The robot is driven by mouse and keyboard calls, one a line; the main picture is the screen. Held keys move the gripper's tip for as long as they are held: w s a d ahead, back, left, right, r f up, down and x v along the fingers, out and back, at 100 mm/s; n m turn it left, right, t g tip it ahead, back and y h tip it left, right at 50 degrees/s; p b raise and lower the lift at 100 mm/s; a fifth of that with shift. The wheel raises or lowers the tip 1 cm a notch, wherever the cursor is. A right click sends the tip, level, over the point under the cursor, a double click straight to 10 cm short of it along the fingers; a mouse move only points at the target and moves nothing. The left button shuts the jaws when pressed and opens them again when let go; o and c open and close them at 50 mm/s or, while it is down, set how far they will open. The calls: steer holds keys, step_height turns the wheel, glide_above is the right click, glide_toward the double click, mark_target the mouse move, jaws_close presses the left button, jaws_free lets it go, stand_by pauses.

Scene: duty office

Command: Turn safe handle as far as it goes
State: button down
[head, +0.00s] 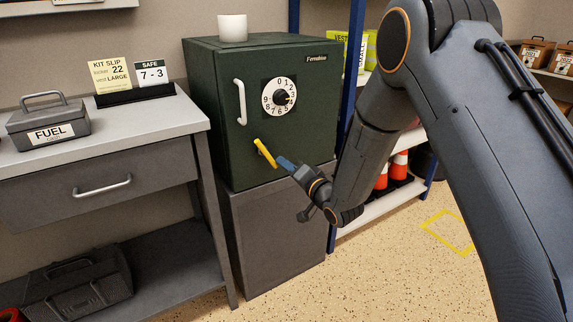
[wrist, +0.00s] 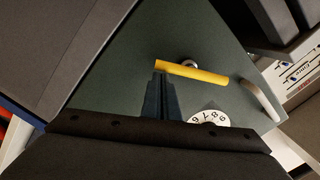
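The dark green safe (head: 215,125) stands on a grey cabinet, with a white number dial and a fixed silver pull on its door. The yellow safe handle (head: 264,152) is below the dial, tilted with its lower end to the right. It also shows in the wrist view (wrist: 192,73) as a yellow bar on a round hub. My gripper (head: 284,161) is just right of the handle's lower end. In the wrist view its fingers (wrist: 160,88) are together, with nothing seen between them, tips right by the bar's left end. I cannot tell whether they touch it.
The dial (head: 279,97) and the silver pull (head: 240,102) are close above the handle. A desk (head: 150,128) with a fuel box (head: 48,124) and a sign reading SAFE 7 - 3 (head: 151,72) stands left. A blue-posted shelf with orange cones (head: 399,165) is right.

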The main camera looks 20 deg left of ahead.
steer(key=s+d+r+p, duration=0.1)
steer(key=s+d, duration=0.3)
steer(key=d, duration=0.6)
steer(key=shift+d+r+p, duration=0.3)
steer(key=shift+d+r, duration=0.05)
steer(key=shift+r, duration=0.25)
